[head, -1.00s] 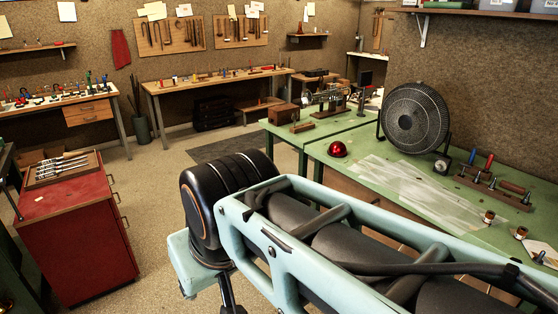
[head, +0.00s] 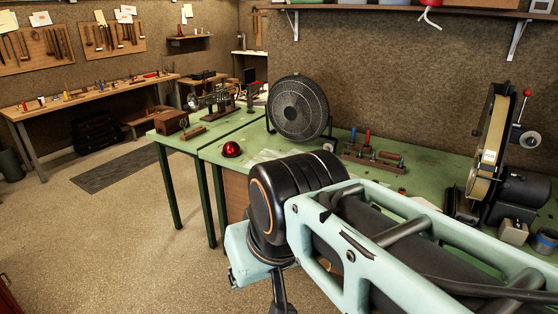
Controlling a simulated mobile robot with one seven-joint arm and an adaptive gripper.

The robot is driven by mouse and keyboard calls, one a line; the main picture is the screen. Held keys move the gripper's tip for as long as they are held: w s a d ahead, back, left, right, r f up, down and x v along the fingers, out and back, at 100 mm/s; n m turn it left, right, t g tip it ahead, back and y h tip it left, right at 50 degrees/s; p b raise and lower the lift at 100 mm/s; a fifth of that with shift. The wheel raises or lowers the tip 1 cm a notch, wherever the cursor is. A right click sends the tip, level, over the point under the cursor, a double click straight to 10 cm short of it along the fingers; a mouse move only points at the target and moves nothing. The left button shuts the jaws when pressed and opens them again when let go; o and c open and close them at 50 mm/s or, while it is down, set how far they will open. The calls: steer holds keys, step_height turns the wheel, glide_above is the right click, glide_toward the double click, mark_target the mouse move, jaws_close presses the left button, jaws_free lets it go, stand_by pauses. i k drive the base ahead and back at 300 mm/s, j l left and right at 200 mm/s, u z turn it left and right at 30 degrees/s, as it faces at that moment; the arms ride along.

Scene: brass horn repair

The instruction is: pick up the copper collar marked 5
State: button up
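I cannot make out a copper collar marked 5 in the head view. My own arm crosses the lower right and covers much of the near part of the green workbench (head: 222,155), so anything lying behind it is hidden. No number can be read on any small part on the bench.
A tool rack (head: 372,154) and a belt grinder (head: 490,150) are to the right. Open floor (head: 110,235) lies at the left.

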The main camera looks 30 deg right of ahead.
mark_target(402, 191)
steer(key=k+l+z, duration=0.1)
steer(key=l+z, duration=0.25)
steer(key=k+l+z, duration=0.1)
steer(key=l+z, duration=0.45)
steer(key=l, duration=0.95)
steer(key=k, duration=0.05)
